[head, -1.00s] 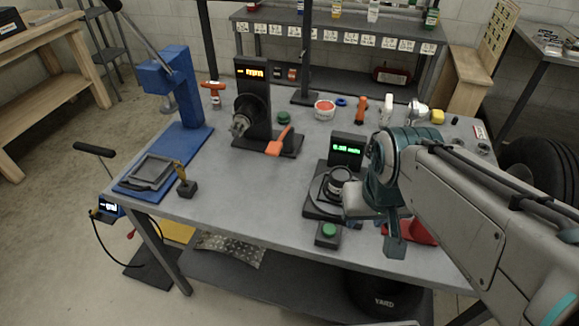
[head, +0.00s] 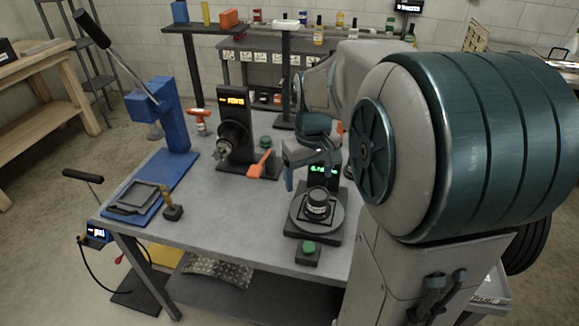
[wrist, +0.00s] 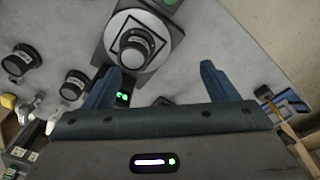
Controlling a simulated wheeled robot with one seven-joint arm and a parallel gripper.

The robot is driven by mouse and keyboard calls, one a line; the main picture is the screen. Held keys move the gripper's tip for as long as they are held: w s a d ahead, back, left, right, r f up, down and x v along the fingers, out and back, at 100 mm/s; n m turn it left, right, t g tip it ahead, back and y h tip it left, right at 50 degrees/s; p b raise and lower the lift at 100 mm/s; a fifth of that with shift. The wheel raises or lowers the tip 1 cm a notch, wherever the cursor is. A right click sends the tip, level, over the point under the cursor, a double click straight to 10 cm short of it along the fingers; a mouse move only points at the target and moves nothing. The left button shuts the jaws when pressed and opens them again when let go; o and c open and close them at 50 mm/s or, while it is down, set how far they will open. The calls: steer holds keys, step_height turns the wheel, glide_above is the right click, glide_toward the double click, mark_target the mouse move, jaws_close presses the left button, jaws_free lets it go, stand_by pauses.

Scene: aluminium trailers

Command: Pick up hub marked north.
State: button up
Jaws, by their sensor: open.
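A dark round hub (head: 318,203) with a pale label sits on the round plate (head: 298,222) of a black stand with a green-lit display. It also shows in the wrist view (wrist: 137,45), on a square outline in the plate's middle. Two similar dark hubs stand on the table in the wrist view, one at the far left (wrist: 20,62) and one nearer (wrist: 73,85). I cannot read any label, so I cannot tell which is marked north. My gripper (wrist: 160,78) is open and empty, its fingers apart. In the head view my gripper (head: 308,170) is above and behind the plate.
A green button box (head: 308,250) stands before the stand. My arm hides the table's right side. The front middle of the tabletop is clear.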

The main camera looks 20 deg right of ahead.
steer(key=g, duration=0.1)
glide_above(318, 194)
steer(key=f, duration=0.2)
steer(key=shift+n, duration=0.4)
steer(key=f, duration=0.2)
steer(key=f+p, duration=0.1)
steer(key=f, duration=0.5)
steer(key=shift+d+f, duration=0.2)
steer(key=shift+d, duration=0.15)
steer(key=shift+s+a+f+p, duration=0.1)
steer(key=shift+f+p, duration=0.2)
steer(key=shift+f, duration=0.6)
steer(key=shift+w+a+f+p, duration=0.15)
steer(key=shift+f+p, duration=0.15)
steer(key=shift+f, duration=0.55)
steer(key=shift+s+a+f+p, duration=0.15)
steer(key=shift+f+p, duration=0.15)
steer(key=shift+f, duration=0.6)
steer(key=c, duration=1.6)
steer(key=shift+d+r, duration=0.1)
jaws_close()
steer(key=shift+r, duration=0.1)
